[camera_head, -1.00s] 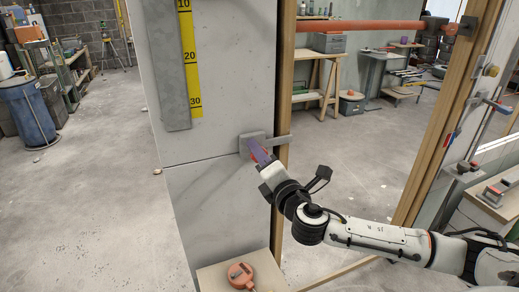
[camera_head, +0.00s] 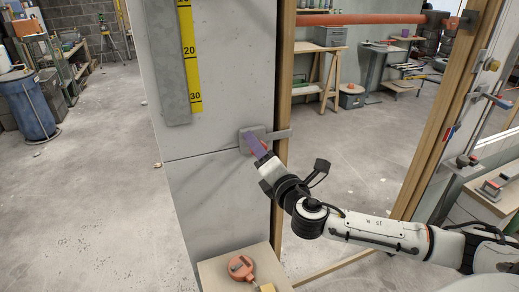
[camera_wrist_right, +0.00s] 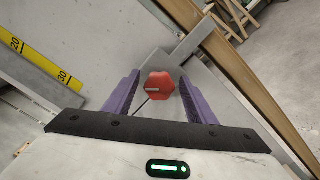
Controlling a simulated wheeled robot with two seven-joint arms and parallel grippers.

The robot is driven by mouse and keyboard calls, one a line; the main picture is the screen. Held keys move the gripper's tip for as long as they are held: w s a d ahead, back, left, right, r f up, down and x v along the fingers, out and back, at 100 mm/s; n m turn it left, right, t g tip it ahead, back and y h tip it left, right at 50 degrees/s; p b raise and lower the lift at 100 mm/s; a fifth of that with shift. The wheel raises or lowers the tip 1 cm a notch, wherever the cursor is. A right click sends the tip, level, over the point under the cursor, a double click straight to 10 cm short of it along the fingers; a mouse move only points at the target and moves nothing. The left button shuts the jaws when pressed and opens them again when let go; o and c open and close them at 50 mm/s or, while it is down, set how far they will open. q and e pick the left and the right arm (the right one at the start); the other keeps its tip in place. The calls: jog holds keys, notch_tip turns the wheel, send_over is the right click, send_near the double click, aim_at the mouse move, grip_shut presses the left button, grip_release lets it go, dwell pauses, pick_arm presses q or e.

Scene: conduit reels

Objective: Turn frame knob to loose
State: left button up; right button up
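The frame knob is a red six-sided knob (camera_wrist_right: 159,86) with a pale line mark on its face, the line lying roughly level and toward the left. It sits on a grey metal plate (camera_wrist_right: 204,76) on the wall panel. My right gripper (camera_wrist_right: 158,98) is open, its purple fingers on either side of the knob with gaps visible. In the head view the right gripper (camera_head: 256,147) is at the plate (camera_head: 281,134), and the knob is mostly hidden behind the fingers. My left gripper is not in view.
A yellow scale (camera_head: 190,60) runs down the pale panel (camera_head: 225,80) above the knob. A wooden post (camera_head: 283,90) stands just right of it. A small ledge (camera_head: 215,275) below holds a round orange tool (camera_head: 241,267). Open floor lies to the left.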

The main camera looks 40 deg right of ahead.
jog(key=b+v, duration=0.1)
jog(key=v, duration=0.9)
jog(key=shift+b, duration=0.3)
jog(key=shift+s, duration=0.1)
jog(key=s+a+f+m+g+y, duration=0.1)
jog(key=s+a+f+m+g, duration=0.15)
jog(key=f, duration=0.45)
jog(key=s+a+f+m+g+y, duration=0.1)
jog(key=f+m+g, duration=0.15)
jog(key=f, duration=0.55)
jog(key=s+a+f+m+g+y, duration=0.1)
jog(key=s+a+f+m, duration=0.15)
jog(key=f, duration=0.45)
jog(key=s+a+f+m+g+y, duration=0.3)
jog(key=s+a+f+m, duration=0.7)
jog(key=s+f+m, duration=0.2)
notch_tip(320, 180, down, 2)
jog(key=shift+a+f+m, duration=0.2)
jog(key=shift+a+m, duration=0.15)
